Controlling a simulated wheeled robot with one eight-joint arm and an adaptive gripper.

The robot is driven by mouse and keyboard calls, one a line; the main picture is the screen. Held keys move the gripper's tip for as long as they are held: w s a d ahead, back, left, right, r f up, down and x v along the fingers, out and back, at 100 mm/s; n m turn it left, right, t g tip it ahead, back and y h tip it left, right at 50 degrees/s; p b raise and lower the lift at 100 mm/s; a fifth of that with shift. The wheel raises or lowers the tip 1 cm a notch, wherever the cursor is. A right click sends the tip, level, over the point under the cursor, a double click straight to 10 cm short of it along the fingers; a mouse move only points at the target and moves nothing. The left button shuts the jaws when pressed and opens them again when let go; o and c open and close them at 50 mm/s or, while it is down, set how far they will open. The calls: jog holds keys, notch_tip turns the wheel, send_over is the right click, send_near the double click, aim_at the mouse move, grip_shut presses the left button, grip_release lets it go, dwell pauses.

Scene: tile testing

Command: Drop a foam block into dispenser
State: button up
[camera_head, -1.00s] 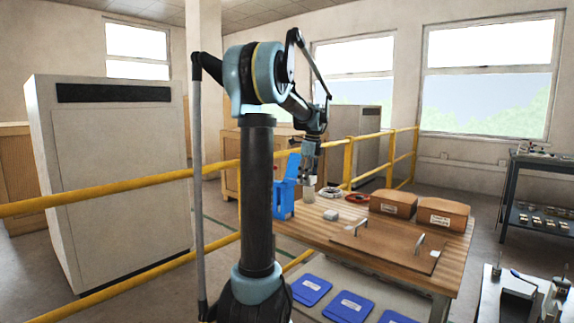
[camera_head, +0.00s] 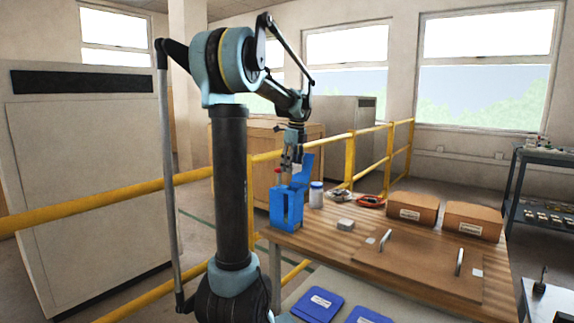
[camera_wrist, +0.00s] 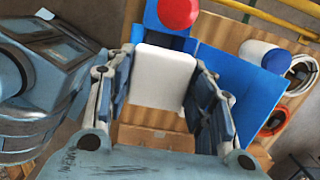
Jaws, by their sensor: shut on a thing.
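My gripper (camera_wrist: 163,78) is shut on a white foam block (camera_wrist: 164,66) and holds it between its two fingers in the wrist view. In the head view my gripper (camera_head: 289,160) is at the blue dispenser (camera_head: 287,208), above its top. The dispenser has a raised blue panel on its right side and a red round knob (camera_head: 277,170) at its upper left. In the wrist view the knob (camera_wrist: 178,12) is just beyond the block. The held block is too small to make out in the head view. I cannot tell whether it is inside the dispenser's opening.
A white jar with a blue lid (camera_head: 316,195) stands just right of the dispenser. A small grey block (camera_head: 345,224), a brown board with handles (camera_head: 420,262) and two brown boxes (camera_head: 413,209) are on the wooden table. A yellow rail (camera_head: 350,163) runs behind.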

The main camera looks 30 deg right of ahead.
aim_at(294, 165)
jog(key=shift+w+f, duration=0.1)
jog(key=shift+w, duration=0.25)
jog(key=shift+d+f, duration=0.1)
jog(key=shift+f, duration=0.85)
jog(key=shift+s+f, duration=0.15)
jog(key=shift+f, duration=1.75)
jog(key=o, duration=0.8)
jog(key=r, duration=0.7)
jog(key=s+r, duration=0.1)
jog(key=r, duration=0.3)
jog(key=shift+d+r, duration=0.25)
jog(key=shift+r, duration=0.1)
